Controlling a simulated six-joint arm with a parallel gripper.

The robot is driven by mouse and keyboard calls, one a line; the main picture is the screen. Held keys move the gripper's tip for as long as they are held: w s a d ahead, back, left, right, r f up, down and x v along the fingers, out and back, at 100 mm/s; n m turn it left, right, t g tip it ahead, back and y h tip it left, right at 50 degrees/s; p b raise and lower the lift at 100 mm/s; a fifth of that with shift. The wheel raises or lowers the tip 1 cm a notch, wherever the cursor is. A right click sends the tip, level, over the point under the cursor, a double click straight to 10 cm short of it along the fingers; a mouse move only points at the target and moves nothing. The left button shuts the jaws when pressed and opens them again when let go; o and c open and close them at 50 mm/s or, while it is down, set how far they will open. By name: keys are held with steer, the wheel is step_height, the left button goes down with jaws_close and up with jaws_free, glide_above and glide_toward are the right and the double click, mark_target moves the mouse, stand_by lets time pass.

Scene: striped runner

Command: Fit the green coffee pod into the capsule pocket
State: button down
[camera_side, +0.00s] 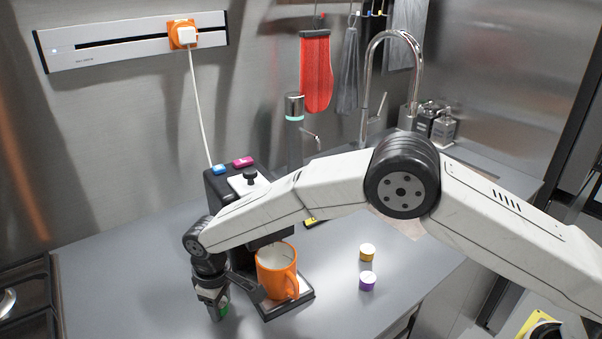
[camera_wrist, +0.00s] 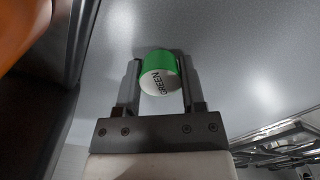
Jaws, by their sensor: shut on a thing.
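The green coffee pod (camera_wrist: 160,72) is between the two fingers of my gripper (camera_wrist: 160,85) in the wrist view. Its white lid reads "GREEN". In the side view my gripper (camera_side: 217,300) points down at the front left of the coffee machine, and a bit of the green pod (camera_side: 224,310) shows at its tips. The black coffee machine (camera_side: 214,186) stands at the back, partly behind my arm. The capsule pocket cannot be made out.
An orange mug (camera_side: 277,268) stands on the machine's drip tray (camera_side: 290,308), close right of my gripper. A yellow pod (camera_side: 367,252) and a purple pod (camera_side: 367,281) stand on the counter (camera_side: 130,270) to the right. A stove (camera_side: 28,295) is at the left.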

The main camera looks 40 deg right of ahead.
steer(key=shift+f, duration=0.15)
steer(key=shift+c, duration=0.9)
jaws_free()
step_height(320, 180, up, 12)
steer(key=shift+r, duration=0.2)
steer(key=shift+o, duration=0.5)
